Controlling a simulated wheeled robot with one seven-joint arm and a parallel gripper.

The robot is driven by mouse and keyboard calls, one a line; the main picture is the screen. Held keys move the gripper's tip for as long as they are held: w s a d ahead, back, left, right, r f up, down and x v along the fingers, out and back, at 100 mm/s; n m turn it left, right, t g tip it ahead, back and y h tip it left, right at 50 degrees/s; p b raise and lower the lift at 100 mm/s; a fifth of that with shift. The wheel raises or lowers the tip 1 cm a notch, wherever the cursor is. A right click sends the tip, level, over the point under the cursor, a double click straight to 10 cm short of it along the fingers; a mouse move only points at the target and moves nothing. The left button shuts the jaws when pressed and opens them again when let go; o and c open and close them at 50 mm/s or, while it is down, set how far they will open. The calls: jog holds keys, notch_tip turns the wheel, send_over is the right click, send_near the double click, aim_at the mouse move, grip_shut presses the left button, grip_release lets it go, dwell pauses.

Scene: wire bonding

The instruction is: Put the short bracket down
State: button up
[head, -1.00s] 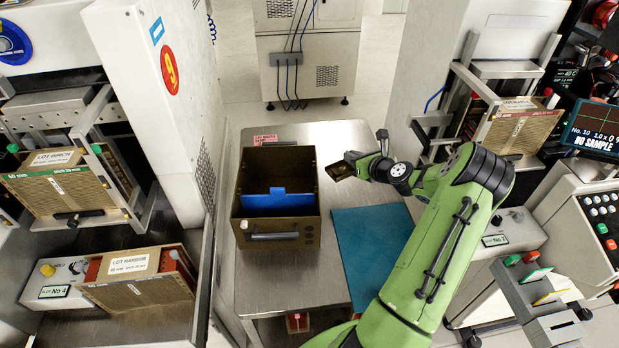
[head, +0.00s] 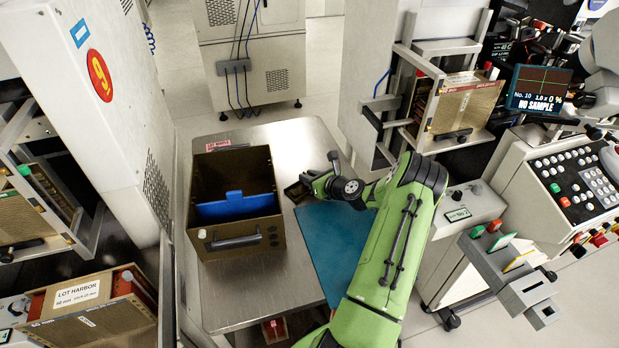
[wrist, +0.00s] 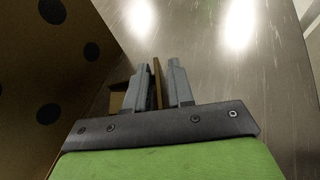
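The short bracket (wrist: 157,78) is a thin brown piece standing between the two grey fingers of my gripper (wrist: 160,85) in the wrist view. More brown shows to the left of the left finger. In the head view my gripper (head: 311,184) is just right of the open brown box, over the metal table, with a dark brown piece (head: 296,191) at its tip. The gripper looks shut on the bracket. Bare metal shows beyond the fingertips, and I cannot tell whether the bracket touches it.
The brown box (head: 232,247) with a blue divider (head: 236,206) stands on the metal table (head: 300,145). Its holed wall is close on the left in the wrist view (wrist: 62,75). A blue mat (head: 335,240) lies under my arm. The table behind the gripper is clear.

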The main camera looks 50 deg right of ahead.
jog(key=shift+o, duration=0.9)
jog(key=shift+r, duration=0.1)
